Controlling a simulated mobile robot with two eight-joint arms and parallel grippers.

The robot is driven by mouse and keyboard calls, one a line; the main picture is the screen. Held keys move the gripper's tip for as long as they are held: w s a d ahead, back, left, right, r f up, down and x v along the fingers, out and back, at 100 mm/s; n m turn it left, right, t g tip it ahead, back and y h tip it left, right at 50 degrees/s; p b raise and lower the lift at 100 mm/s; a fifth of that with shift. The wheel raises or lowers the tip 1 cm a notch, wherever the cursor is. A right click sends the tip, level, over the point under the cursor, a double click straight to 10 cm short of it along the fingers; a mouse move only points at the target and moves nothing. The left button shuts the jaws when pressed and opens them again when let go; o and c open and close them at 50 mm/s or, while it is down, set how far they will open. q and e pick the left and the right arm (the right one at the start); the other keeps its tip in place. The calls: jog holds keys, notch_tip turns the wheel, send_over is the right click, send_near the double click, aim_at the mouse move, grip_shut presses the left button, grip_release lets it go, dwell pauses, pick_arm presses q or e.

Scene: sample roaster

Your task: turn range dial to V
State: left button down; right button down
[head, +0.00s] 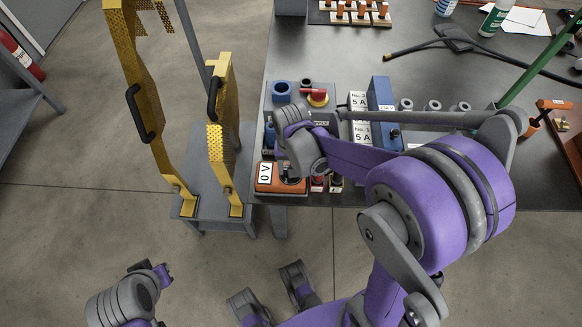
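The orange meter (266,186) lies at the table's front left edge, its display reading "0 V". Its dark round range dial (291,180) is at the right of the display, partly covered by my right wrist. The dial's pointer position is too small to read. My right arm reaches in from the lower right, with its grey wrist above and just behind the meter. The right fingers are hidden or cannot be made out, and contact with the dial cannot be told. My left wrist is low at the left, away from the table; its gripper (161,272) is too small to read.
A yellow perforated guard (220,135) with black handles stands on a grey stand left of the table (430,75).

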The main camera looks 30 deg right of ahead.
jog(key=shift+c, duration=1.2)
grip_release()
notch_tip(320, 180, up, 11)
jog(key=p, duration=0.2)
jog(key=shift+f, duration=0.1)
